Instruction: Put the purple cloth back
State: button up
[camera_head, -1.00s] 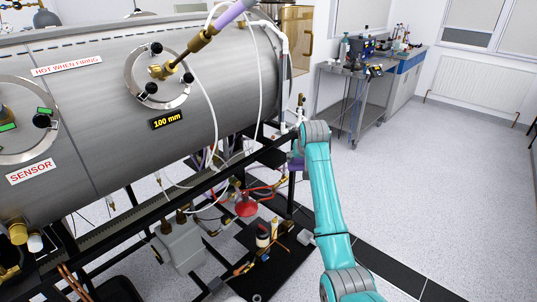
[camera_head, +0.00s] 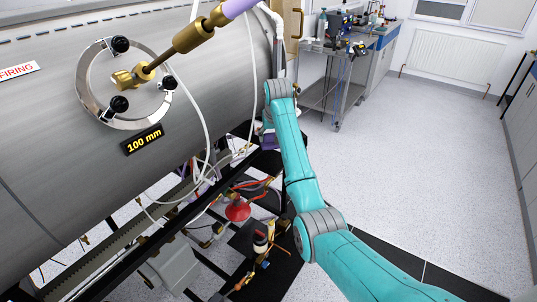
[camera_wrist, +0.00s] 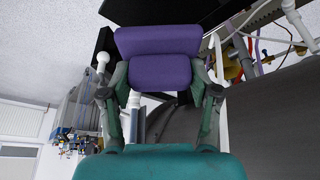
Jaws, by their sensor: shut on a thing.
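The purple cloth (camera_wrist: 158,42) is a folded, block-like bundle in the wrist view, with a wide band above a narrower one. My gripper (camera_wrist: 160,80) has a finger on each side of the narrower part and is shut on it. In the head view a small purple patch of the cloth (camera_head: 269,142) shows below the end of my arm, beside the black frame under the steel chamber. My gripper is mostly hidden there behind the arm. I cannot tell whether the cloth touches the frame.
The steel burner chamber (camera_head: 70,150) fills the left, with a brass fitting and white hoses. Its black frame (camera_head: 130,262) holds wires, pipes and a red part (camera_head: 237,210). A metal trolley (camera_head: 335,60) stands at the back. Open speckled floor (camera_head: 430,150) lies to the right.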

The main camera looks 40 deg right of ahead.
jog(key=shift+f, duration=4)
jog(key=o, duration=1.2)
jog(key=shift+f, duration=0.1)
jog(key=v, duration=1.2)
